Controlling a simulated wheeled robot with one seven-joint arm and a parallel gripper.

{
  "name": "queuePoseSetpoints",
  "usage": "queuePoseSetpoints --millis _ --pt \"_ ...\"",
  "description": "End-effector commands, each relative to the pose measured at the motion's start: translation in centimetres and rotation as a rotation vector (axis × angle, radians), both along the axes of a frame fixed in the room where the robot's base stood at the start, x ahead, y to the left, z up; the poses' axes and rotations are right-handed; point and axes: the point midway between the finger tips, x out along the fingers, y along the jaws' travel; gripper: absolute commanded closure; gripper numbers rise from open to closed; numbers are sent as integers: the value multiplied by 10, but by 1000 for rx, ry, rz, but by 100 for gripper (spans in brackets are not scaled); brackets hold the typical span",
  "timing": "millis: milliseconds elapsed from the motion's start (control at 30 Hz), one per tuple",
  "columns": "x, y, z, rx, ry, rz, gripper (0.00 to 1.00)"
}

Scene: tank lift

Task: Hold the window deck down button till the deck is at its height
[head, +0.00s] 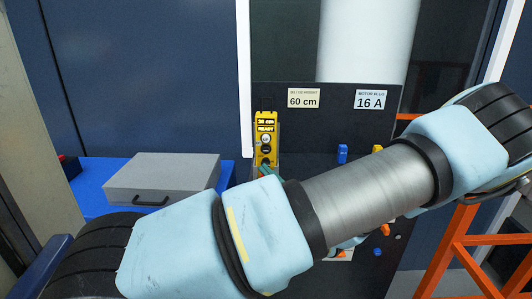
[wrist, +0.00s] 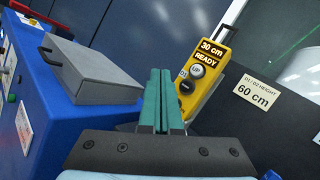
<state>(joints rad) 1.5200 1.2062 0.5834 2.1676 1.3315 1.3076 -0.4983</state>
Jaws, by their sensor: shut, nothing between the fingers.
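The yellow control box (head: 265,140) hangs at the dark panel's left edge in the head view. In the wrist view the yellow control box (wrist: 207,66) stands just right of my fingers. Its display (wrist: 209,51) reads 30 cm and READY. The white UP button (wrist: 196,71) is in plain sight. Below it is a dark button (wrist: 186,87), presumably down, with its label not readable. My gripper (wrist: 160,72) has its green fingers shut and empty, left of the dark button. My gripper (head: 268,171) shows just below the box in the head view. I see no clear contact.
A sign (wrist: 258,94) reads 60 cm; another (head: 370,99) reads 16 A. A grey case (head: 163,180) lies on a blue bench (head: 90,172) at left. Blue and yellow plugs (head: 342,153) sit on the panel (head: 330,125). An orange frame (head: 452,245) stands at right.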

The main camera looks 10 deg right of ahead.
Motion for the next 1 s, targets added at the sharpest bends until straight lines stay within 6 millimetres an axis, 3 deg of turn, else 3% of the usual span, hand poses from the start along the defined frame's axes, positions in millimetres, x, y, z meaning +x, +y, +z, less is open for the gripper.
queuePoseSetpoints --millis 500,1000 --pt "63 -12 -1 -1 0 1 100" --pt "72 -13 0 0 0 0 100"
